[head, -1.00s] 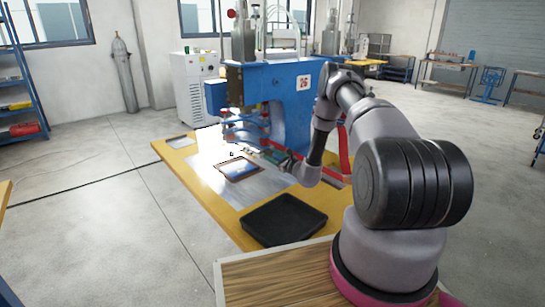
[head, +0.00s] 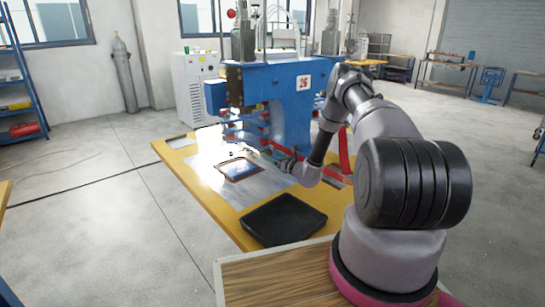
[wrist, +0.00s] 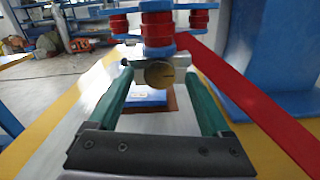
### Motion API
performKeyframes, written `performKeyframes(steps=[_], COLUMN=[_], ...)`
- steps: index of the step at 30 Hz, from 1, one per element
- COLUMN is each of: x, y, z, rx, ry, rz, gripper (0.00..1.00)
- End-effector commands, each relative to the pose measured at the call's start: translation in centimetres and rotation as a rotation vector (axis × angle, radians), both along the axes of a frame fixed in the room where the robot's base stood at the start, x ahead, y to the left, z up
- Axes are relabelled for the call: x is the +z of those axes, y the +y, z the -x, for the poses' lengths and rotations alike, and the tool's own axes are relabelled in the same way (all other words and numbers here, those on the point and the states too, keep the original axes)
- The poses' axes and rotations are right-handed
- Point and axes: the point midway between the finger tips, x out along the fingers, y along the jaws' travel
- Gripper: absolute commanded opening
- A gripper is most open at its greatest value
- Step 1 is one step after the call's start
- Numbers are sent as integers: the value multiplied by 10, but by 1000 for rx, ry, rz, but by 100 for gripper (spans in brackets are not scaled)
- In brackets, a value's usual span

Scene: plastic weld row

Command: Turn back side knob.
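My gripper (wrist: 159,72) shows two green fingers in the wrist view, spread apart. A round brass knob with a slot line (wrist: 160,75) sits between the fingertips, below the red and blue stack of the welding machine. A gap shows on both sides of the knob, so the fingers do not appear closed on it. In the head view my gripper (head: 268,151) is low beside the blue welding machine (head: 276,88) marked 26; the knob is too small to make out there.
The machine's yellow table (head: 205,192) carries a metal plate and a framed panel (head: 239,169). A black tray (head: 283,220) lies at its near end. A red strip (wrist: 245,100) runs close along the right of my gripper in the wrist view.

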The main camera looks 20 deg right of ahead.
Motion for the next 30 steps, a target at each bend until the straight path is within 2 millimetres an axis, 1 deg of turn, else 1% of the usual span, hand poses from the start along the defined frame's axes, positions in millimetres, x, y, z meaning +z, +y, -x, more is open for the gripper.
performKeyframes(steps=[7,11,14,21,24,27,30], x=[0,0,0,0,0,0,0], y=[0,-4,-11,-31,-37,-42,-44], z=[0,7,21,66,82,92,97], rx=[0,-2,-3,-3,-2,-1,-1], ry=[-1,0,2,2,2,1,0], rz=[1,0,0,-1,-1,0,0], gripper=[82,82,82,82,82,82,82])
